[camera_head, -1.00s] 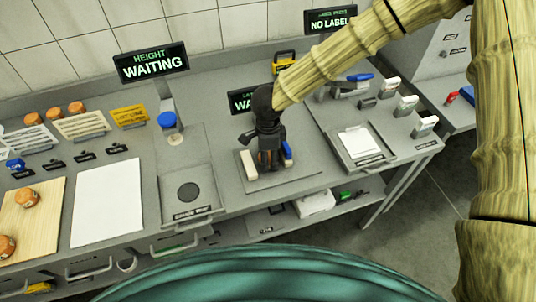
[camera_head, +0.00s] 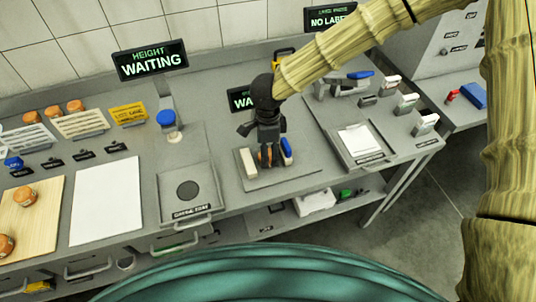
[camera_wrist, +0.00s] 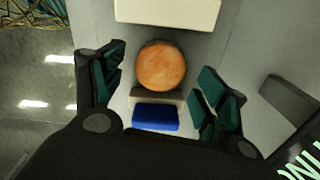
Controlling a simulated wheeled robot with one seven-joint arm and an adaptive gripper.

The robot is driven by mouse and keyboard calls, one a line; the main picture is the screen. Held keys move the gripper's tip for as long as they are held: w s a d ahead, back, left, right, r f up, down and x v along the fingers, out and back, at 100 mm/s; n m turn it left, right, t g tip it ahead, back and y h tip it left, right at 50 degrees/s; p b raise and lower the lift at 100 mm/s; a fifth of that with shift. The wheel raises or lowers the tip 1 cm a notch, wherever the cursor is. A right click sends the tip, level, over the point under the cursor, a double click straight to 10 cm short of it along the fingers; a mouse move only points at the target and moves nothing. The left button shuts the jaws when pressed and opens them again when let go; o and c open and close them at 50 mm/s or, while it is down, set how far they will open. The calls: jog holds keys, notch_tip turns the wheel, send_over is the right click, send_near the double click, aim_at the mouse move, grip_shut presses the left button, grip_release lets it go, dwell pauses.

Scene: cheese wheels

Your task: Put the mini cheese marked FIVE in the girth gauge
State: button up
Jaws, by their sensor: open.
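An orange mini cheese (camera_wrist: 161,66) stands in the girth gauge, between its cream block (camera_wrist: 168,12) and its blue-faced block (camera_wrist: 155,117). In the head view, the gauge shows as a grey plate (camera_head: 296,175) with the cream block (camera_head: 248,163) and blue block (camera_head: 287,148), and a bit of the cheese (camera_head: 264,157) between them. No FIVE mark is readable on it. My gripper (camera_head: 266,140) is over the gauge, open. In the wrist view, its green-padded fingers are spread on both sides of the cheese, with gaps, not touching it.
The display behind the gauge (camera_head: 240,99) is partly hidden by my arm. The height display (camera_head: 150,61) reads WAITING. Two cheeses (camera_head: 25,196) lie on the wooden board (camera_head: 45,215) at left. Several more stand by the racks. A white sheet (camera_head: 106,200) and grey tray (camera_head: 188,205) lie between.

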notch_tip(320, 180, up, 9)
jog(key=b, duration=0.1)
jog(key=shift+r, duration=0.2)
